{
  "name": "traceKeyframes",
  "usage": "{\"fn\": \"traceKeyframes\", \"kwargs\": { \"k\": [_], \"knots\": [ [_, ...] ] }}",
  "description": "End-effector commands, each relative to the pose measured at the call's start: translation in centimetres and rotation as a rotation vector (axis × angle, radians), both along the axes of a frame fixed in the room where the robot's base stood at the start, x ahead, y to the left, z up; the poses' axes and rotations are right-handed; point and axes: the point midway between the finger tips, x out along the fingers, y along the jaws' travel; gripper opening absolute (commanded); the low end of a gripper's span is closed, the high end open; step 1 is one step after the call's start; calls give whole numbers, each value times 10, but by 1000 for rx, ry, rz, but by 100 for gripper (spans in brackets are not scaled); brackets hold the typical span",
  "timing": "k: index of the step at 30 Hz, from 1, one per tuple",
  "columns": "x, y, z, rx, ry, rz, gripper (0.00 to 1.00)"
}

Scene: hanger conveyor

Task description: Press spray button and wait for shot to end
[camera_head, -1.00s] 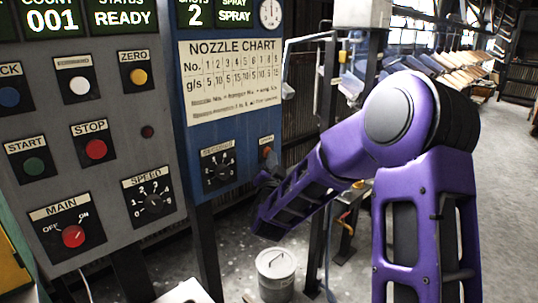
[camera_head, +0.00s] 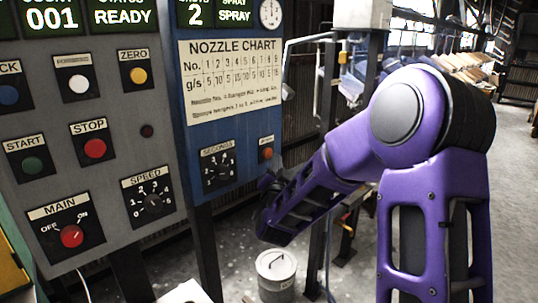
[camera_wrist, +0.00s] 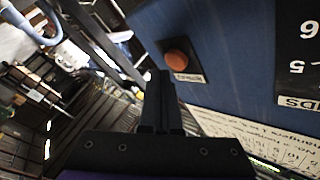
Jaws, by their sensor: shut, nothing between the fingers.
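The orange spray button (camera_head: 266,153) is on a small black plate at the right edge of the blue panel, right of the seconds dial (camera_head: 219,170). In the wrist view the button (camera_wrist: 178,60) shows on the blue panel just beyond my fingertips. My gripper (camera_wrist: 161,76) is shut and empty, with its fingers pointing toward the panel. It appears apart from the button. In the head view my gripper (camera_head: 267,181) is just below the button. The display (camera_head: 213,12) on the blue panel reads 2 and SPRAY.
The grey panel (camera_head: 112,105) at left has a start button (camera_head: 32,166), a stop button (camera_head: 95,148) and a main switch (camera_head: 72,236). A lidded bucket (camera_head: 275,272) stands on the floor below my arm. A hanger conveyor with bent pipes (camera_head: 310,42) is behind.

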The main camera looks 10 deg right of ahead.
Motion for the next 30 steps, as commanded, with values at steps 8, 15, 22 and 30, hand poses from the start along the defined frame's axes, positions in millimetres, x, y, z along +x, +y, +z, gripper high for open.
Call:
{"fn": "traceKeyframes", "kwargs": {
  "k": [8,15,22,30],
  "knots": [
    [-18,-13,1,-3,-2,-1,0],
    [-36,-26,1,-2,-1,0,0],
    [-41,-30,0,0,-1,-1,0],
    [-40,-29,0,0,-1,-1,0]
  ]
}}
